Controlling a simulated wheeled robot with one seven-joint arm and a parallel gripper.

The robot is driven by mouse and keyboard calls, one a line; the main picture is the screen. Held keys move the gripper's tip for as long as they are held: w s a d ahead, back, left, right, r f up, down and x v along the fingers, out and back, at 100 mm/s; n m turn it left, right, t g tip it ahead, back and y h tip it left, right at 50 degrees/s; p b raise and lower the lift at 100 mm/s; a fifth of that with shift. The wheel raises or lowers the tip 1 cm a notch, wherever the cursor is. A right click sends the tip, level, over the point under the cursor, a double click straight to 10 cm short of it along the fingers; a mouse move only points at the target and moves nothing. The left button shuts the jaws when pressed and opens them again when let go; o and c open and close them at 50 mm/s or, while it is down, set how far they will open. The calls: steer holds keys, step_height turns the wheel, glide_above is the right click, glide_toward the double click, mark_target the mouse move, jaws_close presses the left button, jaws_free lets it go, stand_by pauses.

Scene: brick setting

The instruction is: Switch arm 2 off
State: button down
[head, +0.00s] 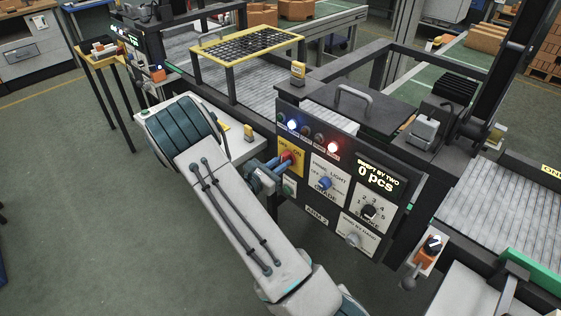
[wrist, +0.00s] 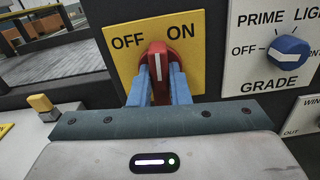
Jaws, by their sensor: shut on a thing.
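A red rotary switch (head: 287,157) sits on a yellow OFF/ON plate (head: 296,170) at the left of the dark control panel (head: 318,196) marked ARM 2. In the wrist view the red switch (wrist: 159,57) has a white line pointing about straight up, between OFF on the left and ON on the right of the yellow plate (wrist: 196,80). My gripper (head: 270,170) reaches the switch from the left, and its blue fingers (wrist: 158,92) are shut on the switch's sides. The fingers hide the switch's lower part.
A blue GRADE knob (head: 324,183) on a white plate is right of the switch. A black selector (head: 369,211) and a WIND knob (head: 354,239) sit farther right and lower. Blue (head: 292,125) and red (head: 333,148) lamps glow above. A yellow-topped post (head: 248,131) stands close to my gripper.

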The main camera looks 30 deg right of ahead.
steer(key=n+p, duration=0.2)
steer(key=n, duration=0.3)
steer(key=shift+w+r+n+p, duration=0.1)
steer(key=shift+r+n+p, duration=0.05)
steer(key=shift+n+p, duration=0.2)
steer(key=shift+a+n+p, duration=0.1)
steer(key=shift+n+p, duration=0.9)
steer(key=shift+n, duration=1.15)
steer(key=c, duration=1.4)
jaws_free()
steer(key=shift+o, duration=0.2)
steer(key=shift+f, duration=0.2)
steer(key=b+v, duration=0.3)
steer(key=v, duration=1)
steer(key=shift+a, duration=0.4)
